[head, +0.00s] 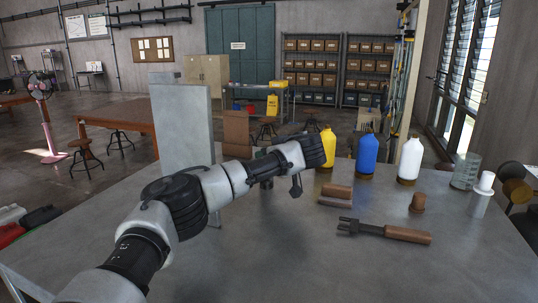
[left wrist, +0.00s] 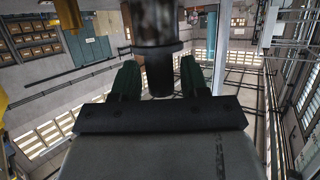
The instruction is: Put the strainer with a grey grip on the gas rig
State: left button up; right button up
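My left arm reaches in from the left over the grey table in the head view, its outer end (head: 312,149) in front of the yellow bottle. In the left wrist view my left gripper (left wrist: 159,68) has a green-padded finger on each side of a dark cylinder (left wrist: 159,79). A collar and a mottled, rusty-looking part sit above that cylinder. I cannot tell whether the fingers touch it or what it belongs to. I cannot clearly make out a strainer with a grey grip or a gas rig. My right gripper is not in view.
Yellow (head: 327,148), blue (head: 367,155) and white (head: 410,160) bottles stand at the back right of the table (head: 300,265). A brown block (head: 336,195), a cork-like piece (head: 417,203), a wood-handled fork tool (head: 385,231) and a glass beaker (head: 465,171) are nearby. A grey upright panel (head: 182,130) stands behind my arm.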

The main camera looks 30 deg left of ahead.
pick_arm(q)
jog(key=shift+o, duration=0.5)
jog(key=shift+d+b, duration=0.25)
jog(key=shift+b, duration=0.05)
jog(key=b+v, duration=0.6)
jog(key=v, duration=0.5)
jog(key=shift+s+r, duration=0.2)
jog(key=shift+d, duration=0.2)
